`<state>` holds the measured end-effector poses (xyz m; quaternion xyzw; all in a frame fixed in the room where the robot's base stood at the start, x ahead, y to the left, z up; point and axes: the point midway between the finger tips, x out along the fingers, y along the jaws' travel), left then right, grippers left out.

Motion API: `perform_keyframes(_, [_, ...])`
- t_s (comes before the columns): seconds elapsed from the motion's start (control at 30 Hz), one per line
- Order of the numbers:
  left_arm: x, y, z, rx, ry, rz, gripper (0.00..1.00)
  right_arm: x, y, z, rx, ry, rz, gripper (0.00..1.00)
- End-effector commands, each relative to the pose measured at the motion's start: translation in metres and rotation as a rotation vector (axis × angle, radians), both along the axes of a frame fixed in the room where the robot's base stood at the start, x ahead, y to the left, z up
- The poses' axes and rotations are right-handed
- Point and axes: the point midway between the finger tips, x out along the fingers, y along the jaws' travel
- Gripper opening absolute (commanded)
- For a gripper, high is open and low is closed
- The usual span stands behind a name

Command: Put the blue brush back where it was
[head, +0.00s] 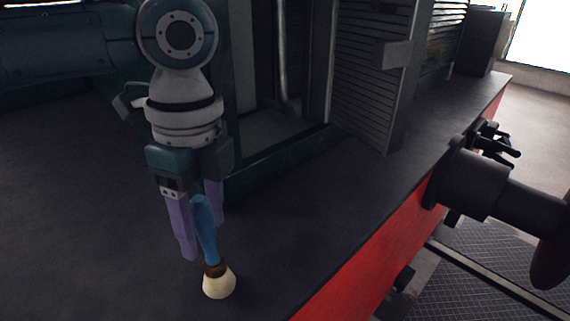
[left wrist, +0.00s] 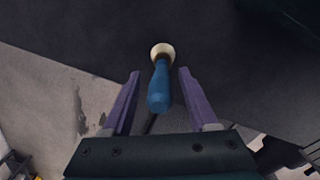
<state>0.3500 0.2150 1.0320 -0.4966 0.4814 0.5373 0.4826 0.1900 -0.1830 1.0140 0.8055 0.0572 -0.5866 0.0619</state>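The blue brush (head: 205,232) has a blue handle, a brown collar and cream bristles. In the head view its bristles point down toward the dark deck (head: 290,215). I cannot tell whether they touch it. My left gripper (head: 203,240) points down at the brush, with its two purple fingers apart. In the left wrist view the brush (left wrist: 160,85) lies between the fingertips of the left gripper (left wrist: 159,73), with a gap on each side of the handle. The left gripper is open and not closed on it. My right gripper is not in view.
An open doorway with a louvred metal panel (head: 370,85) stands behind the gripper. The deck ends at a red side wall (head: 375,260) on the right. Beyond it are a black cylindrical fitting (head: 475,185) and a grating (head: 480,280). The deck left of the gripper is clear.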

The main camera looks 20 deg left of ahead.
Motion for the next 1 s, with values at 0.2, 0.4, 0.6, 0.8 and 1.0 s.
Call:
perform_keyframes(0.2, [0.000, 0.000, 0.000, 0.000, 0.000, 0.000, 0.62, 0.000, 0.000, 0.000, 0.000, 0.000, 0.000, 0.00])
perform_keyframes(0.4, [0.002, -0.001, 0.016, -0.001, -0.004, 0.000, 0.62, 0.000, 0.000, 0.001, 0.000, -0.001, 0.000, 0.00])
perform_keyframes(0.6, [0.004, -0.003, 0.059, -0.002, -0.007, 0.000, 0.62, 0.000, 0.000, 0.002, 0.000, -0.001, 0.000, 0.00])
perform_keyframes(0.8, [0.005, -0.004, 0.099, -0.002, -0.004, 0.000, 0.62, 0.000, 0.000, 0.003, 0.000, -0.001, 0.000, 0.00])
perform_keyframes(1.0, [0.004, -0.008, 0.115, -0.005, -0.002, 0.000, 0.62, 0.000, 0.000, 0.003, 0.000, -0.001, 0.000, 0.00])
